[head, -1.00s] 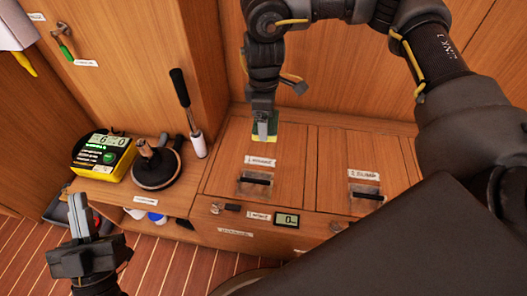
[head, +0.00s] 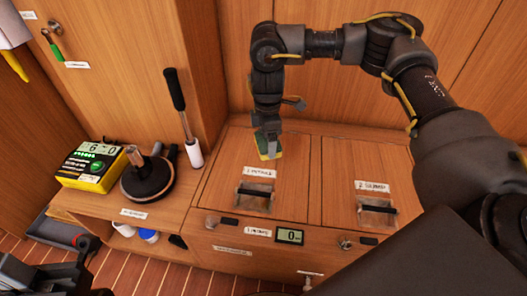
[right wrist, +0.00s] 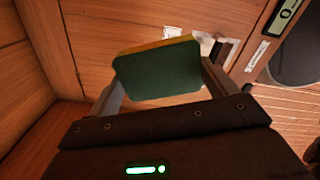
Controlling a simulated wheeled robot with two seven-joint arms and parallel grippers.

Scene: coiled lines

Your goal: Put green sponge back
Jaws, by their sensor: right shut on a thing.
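The green sponge (head: 270,152), with a yellow side, is between the fingers of my right gripper (head: 268,136), which is shut on it. In the head view it is over the back part of the left wooden hatch lid (head: 226,178). I cannot tell whether it touches the lid. In the right wrist view the sponge's dark green face (right wrist: 160,72) fills the space between the two fingers (right wrist: 160,85), with a thin yellow edge on top. My left gripper (head: 62,272) shows only partly at the bottom left corner, its jaws unclear.
A right hatch lid (head: 345,160) lies beside the left one; both have recessed handles. On the left bench are a yellow meter (head: 92,167), a round black-based device (head: 148,178) and an upright lever (head: 185,125). A wooden wall stands behind.

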